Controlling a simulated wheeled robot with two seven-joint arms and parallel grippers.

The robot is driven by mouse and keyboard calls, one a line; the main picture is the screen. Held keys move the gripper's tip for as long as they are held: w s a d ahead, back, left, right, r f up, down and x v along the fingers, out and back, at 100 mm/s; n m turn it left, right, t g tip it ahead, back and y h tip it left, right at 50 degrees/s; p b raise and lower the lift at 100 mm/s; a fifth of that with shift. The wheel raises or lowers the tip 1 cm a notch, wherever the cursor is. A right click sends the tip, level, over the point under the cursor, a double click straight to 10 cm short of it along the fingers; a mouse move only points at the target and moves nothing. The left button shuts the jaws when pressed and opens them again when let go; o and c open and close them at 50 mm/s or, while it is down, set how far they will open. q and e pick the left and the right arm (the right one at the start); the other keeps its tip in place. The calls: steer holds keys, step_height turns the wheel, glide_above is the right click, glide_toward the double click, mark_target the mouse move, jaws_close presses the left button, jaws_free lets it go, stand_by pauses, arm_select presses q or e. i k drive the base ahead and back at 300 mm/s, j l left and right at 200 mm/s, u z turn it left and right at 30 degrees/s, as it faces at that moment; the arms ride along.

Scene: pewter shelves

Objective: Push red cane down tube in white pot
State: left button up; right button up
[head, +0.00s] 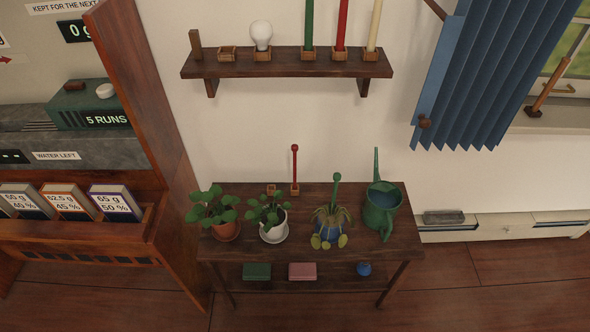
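The red cane (294,165) has a round knob on top and stands upright in a small wooden holder (295,190) at the back of the plant table. The white pot (273,234) holds a leafy green plant (266,211) and stands on a white saucer, in front of the cane and to its left. Leaves cover much of the pot's top, and I cannot make out a tube in it. The cane is apart from the pot. Neither of my grippers is in view.
The table (400,242) also holds a terracotta pot (226,231), a blue pot (329,234) with a green knobbed stick and a green watering can (380,211). A second small holder (271,188) stands left of the cane. A wall shelf (285,68) hangs above.

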mark_target(272, 218)
steer(key=i+j+z, duration=0.2)
steer(key=j, duration=0.7)
steer(key=k+j+z, duration=0.15)
steer(key=j, duration=0.75)
steer(key=j+z, duration=0.2)
steer(key=j, duration=0.7)
steer(key=j+z, duration=0.2)
steer(key=j, duration=0.7)
steer(key=k, duration=0.05)
